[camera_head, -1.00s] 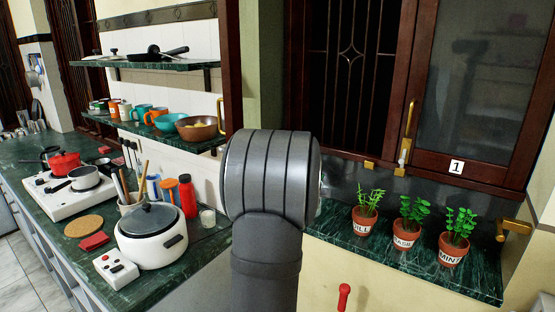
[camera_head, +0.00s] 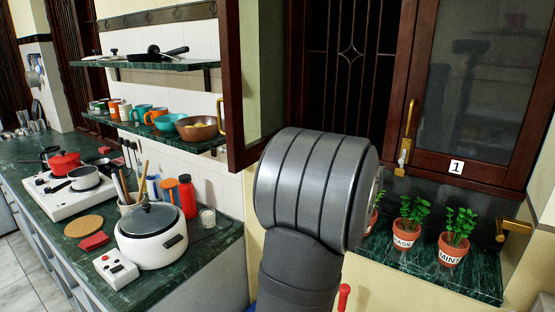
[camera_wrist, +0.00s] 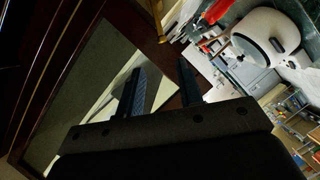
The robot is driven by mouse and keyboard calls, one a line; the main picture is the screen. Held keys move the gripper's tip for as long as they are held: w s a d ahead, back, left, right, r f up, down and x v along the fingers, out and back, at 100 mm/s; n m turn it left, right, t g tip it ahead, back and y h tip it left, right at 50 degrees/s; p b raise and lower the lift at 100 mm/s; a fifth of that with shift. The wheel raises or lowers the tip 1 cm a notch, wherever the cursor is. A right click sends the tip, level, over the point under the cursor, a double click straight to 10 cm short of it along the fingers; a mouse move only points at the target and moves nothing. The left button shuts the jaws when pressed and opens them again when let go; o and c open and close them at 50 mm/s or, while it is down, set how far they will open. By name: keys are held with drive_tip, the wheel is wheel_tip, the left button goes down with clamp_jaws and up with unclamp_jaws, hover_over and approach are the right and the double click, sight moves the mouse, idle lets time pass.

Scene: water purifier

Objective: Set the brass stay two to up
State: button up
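No part labelled two is visible, so I cannot tell which brass fitting is stay two. A brass handle (camera_head: 409,118) stands upright on the window sash marked 1, with a small brass fitting (camera_head: 401,164) below it. A brass bracket (camera_head: 515,228) is at the far right. Another brass handle (camera_head: 220,113) is on the edge of the swung-out left sash (camera_head: 236,85). In the wrist view a brass fitting (camera_wrist: 156,20) shows by a dark wooden frame. My gripper (camera_wrist: 160,65) is open and empty, its fingers apart before the frame and pane. My arm hides it in the head view.
Potted herbs, basil (camera_head: 405,236) and mint (camera_head: 452,250), stand on the green marble sill (camera_head: 480,278). A white cooker (camera_head: 150,240), a red bottle (camera_head: 187,197) and a stove (camera_head: 60,195) fill the left counter. Shelves with mugs and bowls hang above it.

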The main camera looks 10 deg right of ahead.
drive_tip(key=x, duration=1.5)
clamp_jaws()
